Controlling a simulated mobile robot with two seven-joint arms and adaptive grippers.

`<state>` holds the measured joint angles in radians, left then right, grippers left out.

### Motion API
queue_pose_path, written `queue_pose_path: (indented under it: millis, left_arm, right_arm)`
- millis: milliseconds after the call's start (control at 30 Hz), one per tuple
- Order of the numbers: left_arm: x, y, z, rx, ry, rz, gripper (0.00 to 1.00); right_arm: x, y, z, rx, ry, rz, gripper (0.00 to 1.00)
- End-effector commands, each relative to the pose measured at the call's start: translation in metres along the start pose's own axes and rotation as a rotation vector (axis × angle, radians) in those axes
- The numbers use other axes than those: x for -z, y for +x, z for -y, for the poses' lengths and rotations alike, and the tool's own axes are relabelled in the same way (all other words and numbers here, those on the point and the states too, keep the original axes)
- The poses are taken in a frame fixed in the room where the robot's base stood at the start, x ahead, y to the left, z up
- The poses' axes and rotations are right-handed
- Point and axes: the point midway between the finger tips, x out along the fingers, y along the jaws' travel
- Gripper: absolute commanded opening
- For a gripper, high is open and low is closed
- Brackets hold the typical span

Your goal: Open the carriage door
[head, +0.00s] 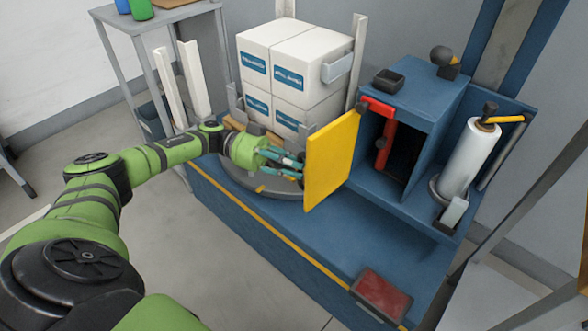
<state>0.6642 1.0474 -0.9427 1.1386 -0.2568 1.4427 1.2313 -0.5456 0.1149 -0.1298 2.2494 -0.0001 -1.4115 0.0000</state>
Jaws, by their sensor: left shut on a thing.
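The yellow carriage door (332,160) stands swung open from the blue carriage housing (436,95), and the dark compartment behind it shows. My left gripper (290,165) is at the left side of the door and shut on it. The door partly hides the fingertips, so I cannot tell whether they hold a handle or the edge. A red bar (388,130) stands at the left edge of the compartment opening. My right gripper is not in view.
White boxes (296,62) are stacked on the round turntable (240,182) just behind my left gripper. A film roll (468,158) stands right of the compartment. A red pad (381,295) is at the front of the blue base. The floor in front is clear.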

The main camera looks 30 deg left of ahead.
Motion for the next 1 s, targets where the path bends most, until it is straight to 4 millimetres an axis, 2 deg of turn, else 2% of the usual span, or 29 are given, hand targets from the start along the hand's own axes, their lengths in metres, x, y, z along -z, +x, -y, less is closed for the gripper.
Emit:
queue_pose_path:
  millis: [33,400,433,467,1000]
  left_arm:
    - [0.0064,0.0017,0.008,0.021,0.011,-0.012,0.0]
    - [0.0071,0.0028,0.0078,0.018,0.012,-0.015,0.0]
    - [0.0071,0.0029,0.0077,0.017,0.012,-0.015,0.31]
    - [0.0071,0.0029,0.0076,0.017,0.012,-0.015,0.43]
    - [0.0033,0.0012,0.0046,0.012,0.006,-0.006,0.43]
  right_arm:
    - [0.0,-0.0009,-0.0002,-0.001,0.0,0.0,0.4]
    - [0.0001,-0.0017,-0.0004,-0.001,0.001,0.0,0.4]
    - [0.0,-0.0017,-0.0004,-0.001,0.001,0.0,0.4]
    - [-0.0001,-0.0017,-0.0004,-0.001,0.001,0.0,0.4]
    - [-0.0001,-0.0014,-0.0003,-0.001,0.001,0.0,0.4]
